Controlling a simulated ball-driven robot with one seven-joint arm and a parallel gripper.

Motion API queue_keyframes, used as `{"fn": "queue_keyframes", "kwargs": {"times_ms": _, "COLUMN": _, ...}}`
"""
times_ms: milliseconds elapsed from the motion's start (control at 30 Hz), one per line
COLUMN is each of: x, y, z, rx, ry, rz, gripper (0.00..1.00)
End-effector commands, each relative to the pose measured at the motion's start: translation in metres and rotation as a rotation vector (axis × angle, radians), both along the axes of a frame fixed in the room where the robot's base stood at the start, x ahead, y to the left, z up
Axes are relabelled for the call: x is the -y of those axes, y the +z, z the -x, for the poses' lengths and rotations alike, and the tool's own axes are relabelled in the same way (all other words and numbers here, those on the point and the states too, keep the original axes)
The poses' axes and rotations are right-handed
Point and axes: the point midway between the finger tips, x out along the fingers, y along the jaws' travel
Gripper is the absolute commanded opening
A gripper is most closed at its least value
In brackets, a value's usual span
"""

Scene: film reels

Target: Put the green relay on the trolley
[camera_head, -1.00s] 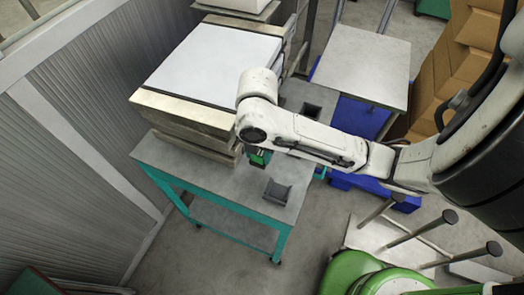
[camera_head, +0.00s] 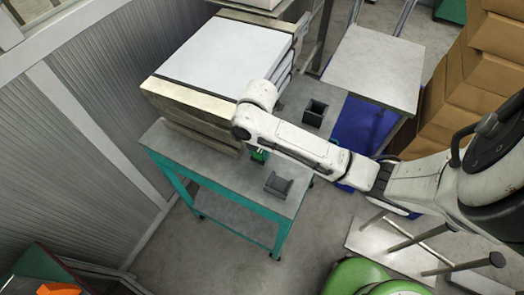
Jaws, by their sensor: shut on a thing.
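The green relay (camera_head: 258,155) shows as a small green patch below the wrist of my arm, mostly hidden by the arm. My gripper (camera_head: 258,150) points down and is shut on the relay; its fingers are largely hidden. They are over the grey top of a teal-framed wheeled table (camera_head: 225,178), in front of the big stacked block. I cannot tell whether the relay touches the top. Another table (camera_head: 375,65) with a bare grey top stands at the upper right; I cannot tell which one is the trolley.
A dark grey holder (camera_head: 278,185) sits on the teal-framed table near its front right corner, and another (camera_head: 315,113) sits farther back. A white-topped stacked block (camera_head: 222,60) fills the table's left part. Cardboard boxes (camera_head: 490,75) stand right; green round seats (camera_head: 365,278) are below.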

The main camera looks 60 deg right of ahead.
Motion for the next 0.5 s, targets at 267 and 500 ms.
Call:
{"fn": "queue_keyframes", "kwargs": {"times_ms": 267, "x": 0.0008, "y": -0.0006, "z": 0.0000, "rx": 0.000, "ry": -0.001, "rz": 0.001, "gripper": 0.11}}
{"fn": "queue_keyframes", "kwargs": {"times_ms": 500, "x": 0.0007, "y": -0.0026, "z": 0.0001, "rx": 0.000, "ry": -0.001, "rz": 0.001, "gripper": 0.57}}
